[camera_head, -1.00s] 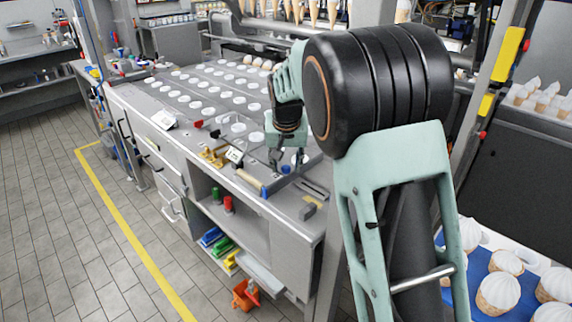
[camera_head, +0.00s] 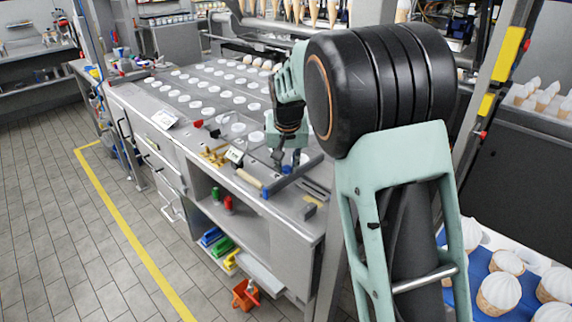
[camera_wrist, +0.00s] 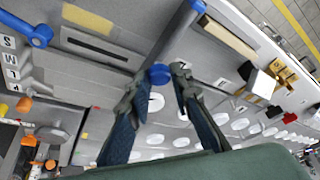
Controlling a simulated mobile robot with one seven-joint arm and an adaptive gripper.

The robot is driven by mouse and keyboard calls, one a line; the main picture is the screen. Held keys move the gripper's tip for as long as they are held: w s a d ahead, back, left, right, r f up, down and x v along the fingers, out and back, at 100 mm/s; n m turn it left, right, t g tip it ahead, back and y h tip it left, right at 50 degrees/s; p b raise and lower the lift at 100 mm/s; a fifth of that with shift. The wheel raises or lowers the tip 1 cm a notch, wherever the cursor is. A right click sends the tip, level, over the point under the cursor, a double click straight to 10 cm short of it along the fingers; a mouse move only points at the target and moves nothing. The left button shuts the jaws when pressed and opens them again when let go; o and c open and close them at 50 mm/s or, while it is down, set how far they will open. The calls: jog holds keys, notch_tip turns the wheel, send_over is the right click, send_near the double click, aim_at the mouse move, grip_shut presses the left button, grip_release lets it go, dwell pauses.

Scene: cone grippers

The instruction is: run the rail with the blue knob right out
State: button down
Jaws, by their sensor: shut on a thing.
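The rail (camera_head: 306,168) is a grey bar lying slantwise across the near end of the steel worktop; it also shows in the wrist view (camera_wrist: 178,40). Its blue knob (camera_wrist: 158,74) sits between my fingertips in the wrist view, and shows small below my fingers in the head view (camera_head: 286,169). My gripper (camera_wrist: 160,73) is shut on the knob, with one finger on each side; it also shows in the head view (camera_head: 287,160). The rail's near end has a blue tip (camera_head: 265,192). The rail's part behind the fingers is hidden.
Rows of white discs (camera_head: 210,95) cover the worktop beyond. Brass fittings (camera_head: 213,155) and a small label stand (camera_head: 235,154) are left of the rail. A slotted plate (camera_head: 313,188) lies on the right. A second blue lever (camera_wrist: 35,30) shows in the wrist view.

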jog(key=s+d+b, duration=0.1)
jog(key=s+d, duration=0.2)
jog(key=shift+s+d+b, duration=0.3)
jog(key=shift+s+d, duration=0.05)
jog(key=c, duration=1.8)
grip_release()
jog(key=shift+o, duration=0.2)
jog(key=shift+r, duration=0.1)
jog(key=v, duration=1.2)
jog(key=shift+a, duration=0.1)
